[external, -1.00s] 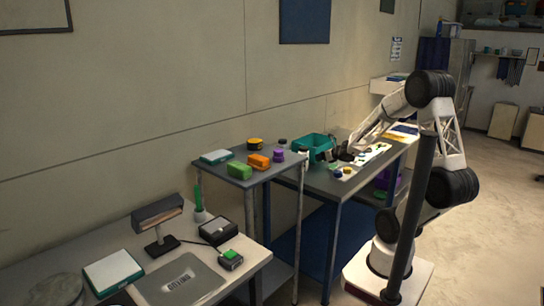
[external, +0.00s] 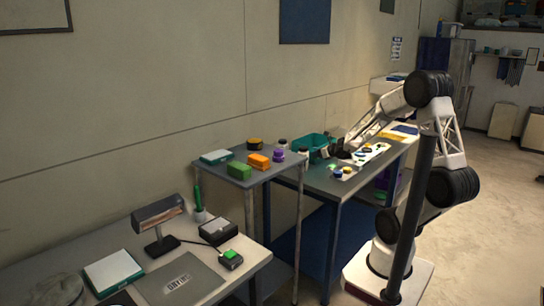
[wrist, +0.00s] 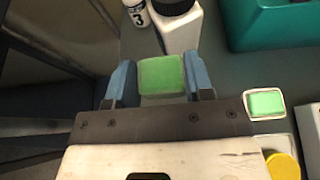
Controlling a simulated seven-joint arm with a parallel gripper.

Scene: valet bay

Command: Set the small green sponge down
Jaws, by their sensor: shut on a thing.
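The small green sponge (wrist: 162,75) is between the two blue fingers of my gripper (wrist: 161,82) in the wrist view. My gripper is shut on it. In the external view my gripper (external: 343,152) is over the grey bench, just right of the teal bin; the held sponge cannot be made out there. A second green pad (wrist: 266,103) lies in a white-rimmed holder to the right of my gripper in the wrist view. I cannot tell how high the held sponge is above the surface below it.
The teal bin (wrist: 270,22) is at the upper right of the wrist view. A white bottle (wrist: 179,30) with a dark cap stands beyond the sponge, beside a smaller container (wrist: 137,12) marked 3. A yellow round lid (wrist: 281,166) is at lower right. Grey bench surface shows between.

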